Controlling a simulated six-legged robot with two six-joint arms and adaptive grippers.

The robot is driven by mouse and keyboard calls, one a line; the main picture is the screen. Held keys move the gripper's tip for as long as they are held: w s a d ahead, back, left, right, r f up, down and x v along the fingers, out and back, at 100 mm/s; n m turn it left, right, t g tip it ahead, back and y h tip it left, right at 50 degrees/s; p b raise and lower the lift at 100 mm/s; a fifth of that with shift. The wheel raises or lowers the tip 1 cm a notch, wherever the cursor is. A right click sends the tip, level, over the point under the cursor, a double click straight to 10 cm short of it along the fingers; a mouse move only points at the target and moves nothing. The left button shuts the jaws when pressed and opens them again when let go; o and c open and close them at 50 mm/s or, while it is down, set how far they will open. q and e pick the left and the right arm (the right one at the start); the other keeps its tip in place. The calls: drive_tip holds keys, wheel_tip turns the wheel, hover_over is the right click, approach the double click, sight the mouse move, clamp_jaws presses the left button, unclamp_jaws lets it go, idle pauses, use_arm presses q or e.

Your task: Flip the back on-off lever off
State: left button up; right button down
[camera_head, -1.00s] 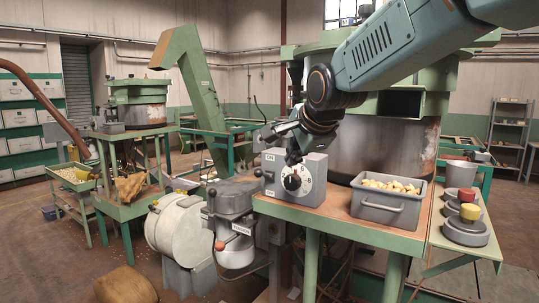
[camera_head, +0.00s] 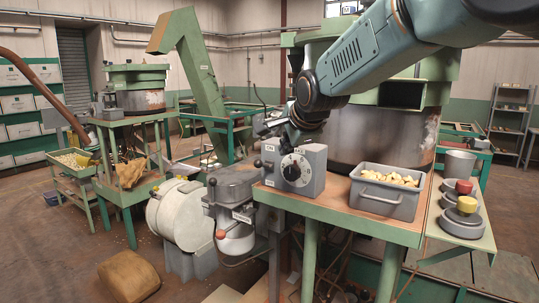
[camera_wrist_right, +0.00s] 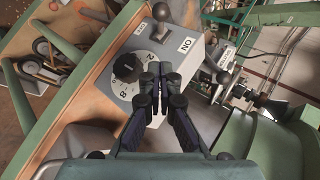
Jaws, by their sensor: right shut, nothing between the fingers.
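A grey control box (camera_head: 312,172) with a black numbered dial (camera_head: 294,167) stands on the table's left end. A ball-ended lever (camera_head: 257,163) sticks out at its left side. In the right wrist view a ball-topped lever (camera_wrist_right: 161,30) stands on the box beside an ON label (camera_wrist_right: 187,45); its exact tilt is unclear. I cannot tell surely which is the back one. My right gripper (camera_wrist_right: 158,82) is shut and empty, over the box edge near the dial, apart from both levers. My left gripper is out of view.
A grey bin of nuts (camera_head: 390,200) stands on the table right of the box. A large drum (camera_head: 375,140) is behind.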

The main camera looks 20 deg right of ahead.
sight(266, 165)
drive_tip(key=w+f+p, duration=0.1)
drive_tip(key=w, duration=0.1)
drive_tip(key=w+a+f, duration=0.1)
drive_tip(key=f, duration=0.1)
drive_tip(key=shift+w+a+f+p, duration=0.1)
drive_tip(key=shift+w+a+p, duration=0.1)
drive_tip(key=shift+w+p, duration=0.15)
drive_tip(key=shift+w+a+f, duration=0.25)
drive_tip(key=shift+a+f, duration=0.1)
drive_tip(key=shift+a, duration=0.3)
drive_tip(key=shift+w+f, duration=0.15)
drive_tip(key=shift+w, duration=0.05)
drive_tip(key=shift+d, duration=0.1)
